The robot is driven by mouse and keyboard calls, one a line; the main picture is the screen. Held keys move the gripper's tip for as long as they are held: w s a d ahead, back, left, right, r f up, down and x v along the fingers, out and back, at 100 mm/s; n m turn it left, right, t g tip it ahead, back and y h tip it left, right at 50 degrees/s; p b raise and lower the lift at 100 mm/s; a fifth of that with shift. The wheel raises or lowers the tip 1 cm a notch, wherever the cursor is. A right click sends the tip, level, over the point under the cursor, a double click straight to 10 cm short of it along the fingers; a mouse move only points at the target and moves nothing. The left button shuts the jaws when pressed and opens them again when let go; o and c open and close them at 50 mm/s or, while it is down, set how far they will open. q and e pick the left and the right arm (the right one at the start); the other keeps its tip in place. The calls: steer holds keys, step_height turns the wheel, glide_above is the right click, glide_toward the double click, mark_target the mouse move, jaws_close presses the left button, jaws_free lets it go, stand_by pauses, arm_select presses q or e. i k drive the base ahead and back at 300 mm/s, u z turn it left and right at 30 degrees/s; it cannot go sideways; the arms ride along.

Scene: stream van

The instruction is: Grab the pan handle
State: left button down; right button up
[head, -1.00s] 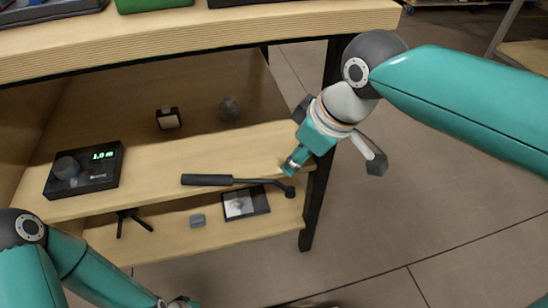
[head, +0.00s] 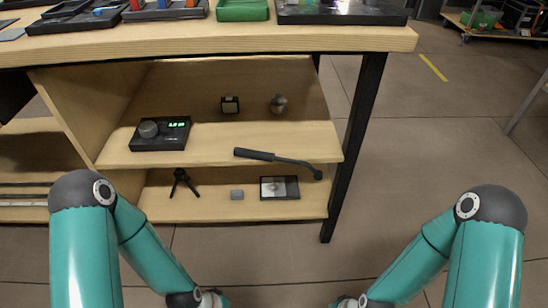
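The pan handle (head: 254,154) is a black bar with a thicker grip at its left and a thin bent rod running right to a round knob. It lies on the upper wooden shelf (head: 200,146) under the workbench, near the front edge, with its right end close to the shelf's right end. Both my arms come in from the bottom of the head view, low and apart from the shelf. Their grippers lie at or below the bottom edge, so their fingers do not show. Nothing touches the pan handle.
A black box with a dial and green display (head: 160,134) stands left on the upper shelf. A small dark cube (head: 230,105) and a round grey object (head: 278,104) stand behind. The lower shelf holds a small tripod (head: 182,182), a grey block (head: 237,194) and a framed picture (head: 280,188). A black table leg (head: 355,148) stands right.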

mark_target(239, 152)
steer(key=u, duration=0.7)
steer(key=i, duration=0.15)
steer(key=z, duration=2.35)
steer(key=k, duration=0.4)
steer(key=u, duration=0.9)
steer(key=k, duration=0.85)
steer(key=u, duration=1.35)
steer(key=i, duration=1.4)
steer(key=z, duration=0.55)
